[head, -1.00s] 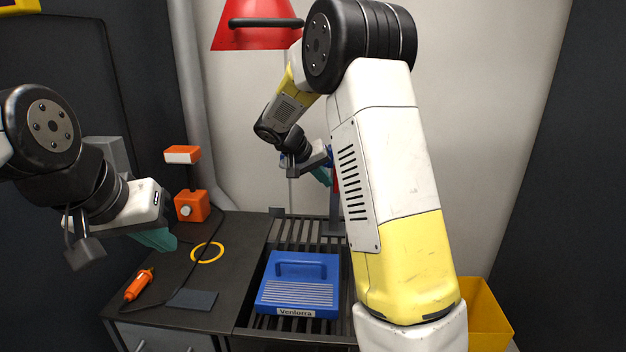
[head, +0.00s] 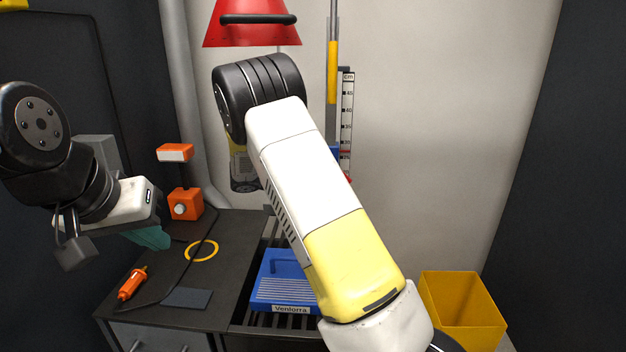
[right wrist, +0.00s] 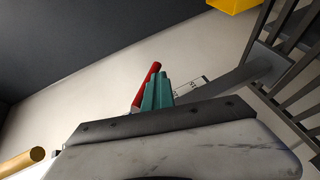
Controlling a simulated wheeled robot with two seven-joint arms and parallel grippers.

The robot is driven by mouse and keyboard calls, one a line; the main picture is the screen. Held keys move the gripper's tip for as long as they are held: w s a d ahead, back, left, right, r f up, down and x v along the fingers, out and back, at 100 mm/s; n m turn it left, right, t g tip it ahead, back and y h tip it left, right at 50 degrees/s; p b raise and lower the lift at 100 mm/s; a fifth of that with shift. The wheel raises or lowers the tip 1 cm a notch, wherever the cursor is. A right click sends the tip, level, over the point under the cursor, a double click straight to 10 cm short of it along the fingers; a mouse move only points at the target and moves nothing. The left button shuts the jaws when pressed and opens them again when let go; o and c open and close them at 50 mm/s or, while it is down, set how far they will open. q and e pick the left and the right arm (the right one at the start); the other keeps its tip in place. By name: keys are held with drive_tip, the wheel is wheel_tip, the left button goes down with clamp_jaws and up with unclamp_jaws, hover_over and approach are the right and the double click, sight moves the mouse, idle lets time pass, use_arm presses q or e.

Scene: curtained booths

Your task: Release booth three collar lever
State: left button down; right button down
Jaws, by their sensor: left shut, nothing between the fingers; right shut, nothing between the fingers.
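A red bar (right wrist: 147,86), which looks like the collar lever, stands beside the teal fingers of my right gripper (right wrist: 157,91) in the right wrist view. The fingers are shut with nothing between them. I cannot tell whether they touch the bar. In the head view, my right gripper is hidden behind my own arm. A blue collar part (head: 335,152) shows at the upright post, with a little red (head: 349,179) below it, mostly hidden. My left gripper (head: 150,237) is shut and empty over the left side of the bench.
A cm scale (head: 346,110) stands beside the post. A red hood (head: 252,28) hangs above. A blue Venlorra case (head: 285,270), an orange tool (head: 132,283), a yellow ring (head: 202,250) and an orange stand (head: 185,203) occupy the bench. A yellow bin (head: 460,310) stands right.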

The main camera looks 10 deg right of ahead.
drive_tip(key=shift+s+d+r+n+t+h, duration=0.2)
drive_tip(key=shift+d+n+t+h, duration=0.4)
drive_tip(key=shift+h, duration=0.65)
drive_tip(key=shift+s+d+r+n+t+h, duration=0.1)
drive_tip(key=shift+d+r+n+t+h, duration=0.2)
drive_tip(key=shift+n+h, duration=0.8)
drive_tip(key=shift+s+d+r+n+t+h, duration=0.1)
drive_tip(key=shift+d+r+n+t+h, duration=0.35)
drive_tip(key=shift+h, duration=0.9)
drive_tip(key=shift+d+f+n, duration=0.1)
drive_tip(key=shift+d+n, duration=0.05)
drive_tip(key=shift+n, duration=0.1)
